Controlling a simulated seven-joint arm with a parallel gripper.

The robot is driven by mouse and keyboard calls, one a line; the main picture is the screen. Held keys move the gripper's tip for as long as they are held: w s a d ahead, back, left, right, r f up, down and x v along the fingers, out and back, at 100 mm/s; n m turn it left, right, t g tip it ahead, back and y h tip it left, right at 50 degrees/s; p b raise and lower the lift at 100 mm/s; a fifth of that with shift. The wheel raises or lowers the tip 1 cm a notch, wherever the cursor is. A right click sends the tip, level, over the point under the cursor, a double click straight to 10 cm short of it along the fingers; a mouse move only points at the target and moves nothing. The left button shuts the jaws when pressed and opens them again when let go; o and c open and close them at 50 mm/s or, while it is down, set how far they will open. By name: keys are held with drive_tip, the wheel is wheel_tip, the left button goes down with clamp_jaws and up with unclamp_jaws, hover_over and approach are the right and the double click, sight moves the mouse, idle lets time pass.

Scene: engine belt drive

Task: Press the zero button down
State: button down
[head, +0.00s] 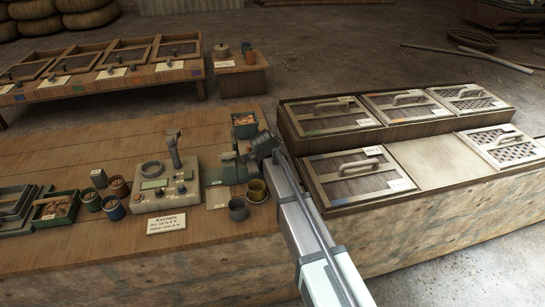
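A grey weighing device (165,190) with a small green display and an upright post stands on the wooden bench. Several small knobs or buttons show on its front, too small to read, so I cannot tell which is the zero button. My gripper (240,157) is right of the device, above the bench, at the end of my arm that comes in from the lower right. It is apart from the device's buttons. The fingers are dark and small here, and I cannot tell whether they are open or shut.
Cups (238,208) stand right of the device, below my gripper. More pots (119,186) and a green tray (55,210) are at left. Lidded bins (358,176) fill the right. The bench behind the device is clear.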

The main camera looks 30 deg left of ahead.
drive_tip(key=shift+f, duration=0.85)
idle(1.7)
drive_tip(key=shift+r, duration=0.85)
drive_tip(key=shift+r, duration=2.55)
drive_tip(key=shift+w+d, duration=0.1)
